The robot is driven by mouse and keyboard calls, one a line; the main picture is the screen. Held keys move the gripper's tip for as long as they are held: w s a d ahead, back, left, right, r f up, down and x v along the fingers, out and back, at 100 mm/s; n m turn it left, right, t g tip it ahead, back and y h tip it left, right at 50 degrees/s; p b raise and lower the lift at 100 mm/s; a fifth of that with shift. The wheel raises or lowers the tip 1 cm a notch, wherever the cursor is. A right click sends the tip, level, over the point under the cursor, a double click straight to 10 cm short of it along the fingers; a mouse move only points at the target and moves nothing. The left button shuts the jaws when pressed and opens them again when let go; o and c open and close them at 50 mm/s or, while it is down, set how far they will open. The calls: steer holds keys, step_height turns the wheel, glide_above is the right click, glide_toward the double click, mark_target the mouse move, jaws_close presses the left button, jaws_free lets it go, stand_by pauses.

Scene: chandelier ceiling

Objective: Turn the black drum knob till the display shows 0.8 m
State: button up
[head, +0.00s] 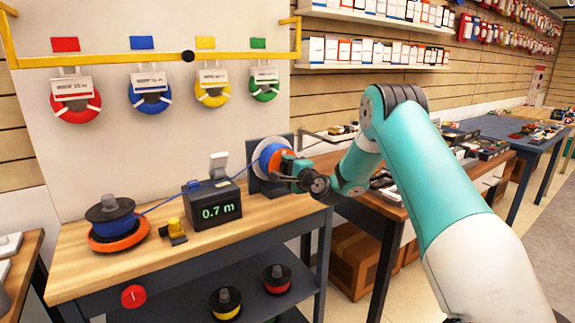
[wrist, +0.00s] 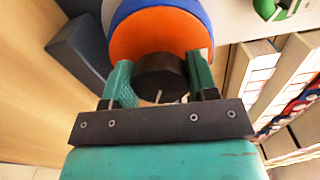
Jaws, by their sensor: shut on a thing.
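The display box (head: 213,205) on the workbench reads 0.7 m in green. To its right stands the take-up drum (head: 270,157), with an orange face and blue rim, on a dark bracket. The drum's face (wrist: 150,35) fills the top of the wrist view. The black drum knob (wrist: 160,75) sticks out from that face. My gripper (wrist: 160,84) is shut on the knob, one teal finger on each side. In the head view my gripper (head: 297,172) reaches the drum from the right and hides the knob.
A blue line runs from the blue spool (head: 110,216) on an orange base through the display box to the drum. A small yellow piece (head: 174,227) stands before the box. Coloured coils hang on the board behind. Shelves and another table lie right.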

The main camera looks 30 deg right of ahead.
steer(key=shift+d+r+m+p, duration=0.1)
steer(key=shift+m+p, duration=0.45)
steer(key=shift+m, duration=0.55)
steer(key=o, duration=0.9)
steer(key=shift+o, duration=0.2)
steer(key=s+b, duration=0.7)
steer(key=s, duration=1)
steer(key=shift+s+d+b, duration=0.2)
steer(key=shift+d+b, duration=0.1)
steer(key=shift+b, duration=0.05)
